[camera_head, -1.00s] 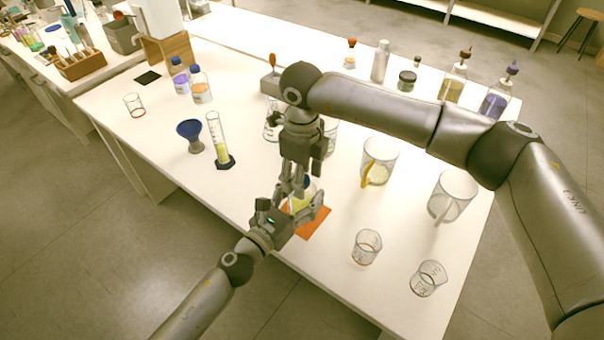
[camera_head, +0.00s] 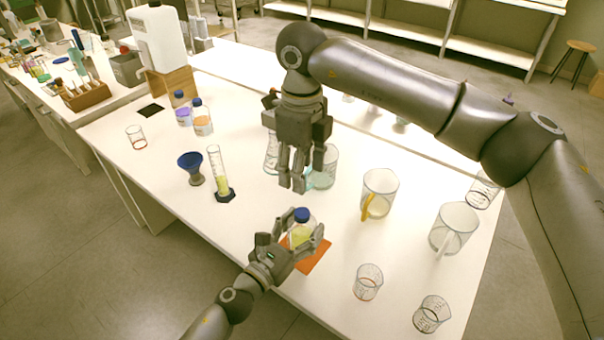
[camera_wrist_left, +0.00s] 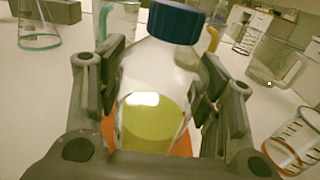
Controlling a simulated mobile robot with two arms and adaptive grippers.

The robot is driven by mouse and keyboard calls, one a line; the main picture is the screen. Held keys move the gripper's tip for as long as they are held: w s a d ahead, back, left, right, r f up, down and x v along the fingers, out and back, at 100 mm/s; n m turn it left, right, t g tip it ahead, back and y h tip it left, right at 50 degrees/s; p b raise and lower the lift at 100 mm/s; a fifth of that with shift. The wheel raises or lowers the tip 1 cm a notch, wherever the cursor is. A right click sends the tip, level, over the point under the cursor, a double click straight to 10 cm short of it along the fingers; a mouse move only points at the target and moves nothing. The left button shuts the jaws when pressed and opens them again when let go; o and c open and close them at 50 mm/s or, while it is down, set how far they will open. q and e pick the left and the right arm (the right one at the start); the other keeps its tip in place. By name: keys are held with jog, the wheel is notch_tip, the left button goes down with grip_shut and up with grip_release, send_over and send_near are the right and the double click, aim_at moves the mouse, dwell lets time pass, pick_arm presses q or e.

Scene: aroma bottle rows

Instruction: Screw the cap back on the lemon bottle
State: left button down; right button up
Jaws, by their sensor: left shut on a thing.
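The lemon bottle (camera_head: 300,234) is a clear flask with yellow liquid, standing upright over an orange mat (camera_head: 318,258). Its blue cap (camera_head: 302,214) sits on the neck and looks level; how tight it is cannot be seen. My left gripper (camera_head: 300,240) is shut around the bottle's body from the near side. In the left wrist view the bottle (camera_wrist_left: 152,100) stands between the fingers, with the blue cap (camera_wrist_left: 176,20) on top. My right gripper (camera_head: 301,178) hangs above and behind the bottle, fingers pointing down and apart, with nothing seen between them.
Beakers with handles (camera_head: 380,190) (camera_head: 453,230) stand to the right, and small beakers (camera_head: 368,281) (camera_head: 432,314) at the front right. A measuring cylinder (camera_head: 218,172) and a blue funnel (camera_head: 191,162) stand left. Glassware stands behind my right gripper.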

pick_arm(q)
jog(key=shift+c, duration=1.7)
grip_release()
jog(key=v, duration=1.2)
